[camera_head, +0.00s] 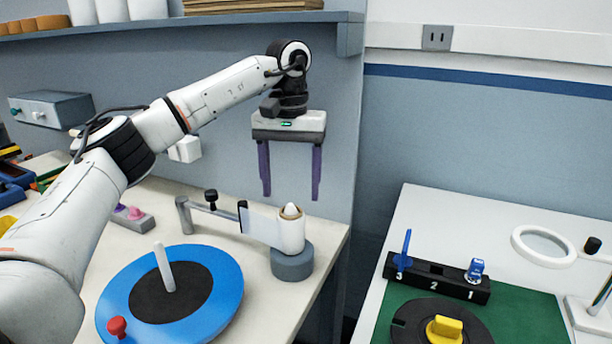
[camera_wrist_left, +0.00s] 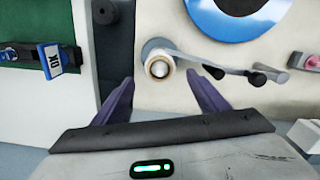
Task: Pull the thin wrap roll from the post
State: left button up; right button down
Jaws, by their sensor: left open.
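The thin wrap roll (camera_head: 291,230) is a white upright roll on a grey round base (camera_head: 292,264), near the right edge of the left table. The pale tip of the post (camera_head: 290,211) shows at its top. A pale strip of wrap (camera_head: 260,226) runs left from the roll toward a grey arm with a black knob (camera_head: 211,197). My left gripper (camera_head: 290,192) is open, its two purple fingers pointing down above the roll, apart from it. In the left wrist view the roll (camera_wrist_left: 159,67) appears end-on between the fingertips. My right gripper is not in view.
A blue turntable (camera_head: 222,291) with a white peg and red knob lies left of the roll. A button box (camera_head: 132,219) sits behind it. The right table holds a numbered black rack (camera_head: 435,280), a yellow knob (camera_head: 444,328) and a magnifier (camera_head: 543,246). A gap separates the tables.

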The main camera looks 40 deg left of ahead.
aim_at(291, 204)
pick_arm(q)
jog(key=f, duration=0.8)
jog(key=shift+s+f, duration=0.1)
jog(key=shift+s, duration=0.15)
jog(key=shift+f, duration=0.6)
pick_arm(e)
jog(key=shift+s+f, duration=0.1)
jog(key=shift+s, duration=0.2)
pick_arm(q)
jog(key=shift+c, duration=1)
jog(key=c, duration=1)
jog(key=shift+w+r, duration=0.1)
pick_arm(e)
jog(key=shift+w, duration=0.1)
